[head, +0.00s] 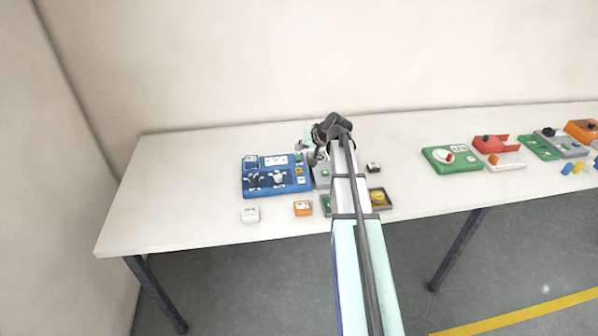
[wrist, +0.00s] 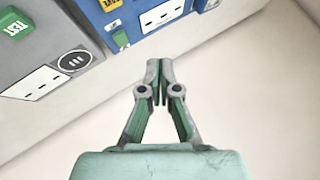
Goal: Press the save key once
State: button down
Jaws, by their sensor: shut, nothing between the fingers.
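The blue panel (head: 262,190) lies on the left half of the table. It also shows at the top of the wrist view (wrist: 135,14). A yellow-orange key on it, cut by the top edge of the wrist view (wrist: 111,4), has lettering that looks like SAVE. It also shows small at the panel's right side in the head view (head: 299,171). My gripper (wrist: 160,80) is shut and empty. In the wrist view its tips are below and right of the key, apart from it in the picture. In the head view my arm partly hides the gripper.
A green key (wrist: 120,39) sits at the blue panel's edge. A grey unit beside it has a green TEST key (wrist: 14,24) and a white label. A white block (head: 250,214) and an orange block (head: 302,208) lie in front. A green board (head: 450,166) is farther right.

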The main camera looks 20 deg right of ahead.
jog(key=b, duration=0.3)
send_over(300, 171)
notch_tip(300, 171, down, 6)
jog(key=shift+f, duration=0.25)
jog(key=shift+d+f, duration=0.1)
jog(key=shift+f, duration=0.55)
jog(key=shift+b, duration=0.3)
dwell(0.3)
jog(key=shift+f+b, duration=0.4)
jog(key=shift+f+b, duration=0.4)
jog(key=shift+f, duration=0.1)
dwell(0.7)
jog(key=shift+r, duration=0.15)
jog(key=shift+r+p, duration=0.35)
jog(key=shift+r, duration=0.45)
jog(key=shift+r+p, duration=1.05)
jog(key=shift+r, duration=1.45)
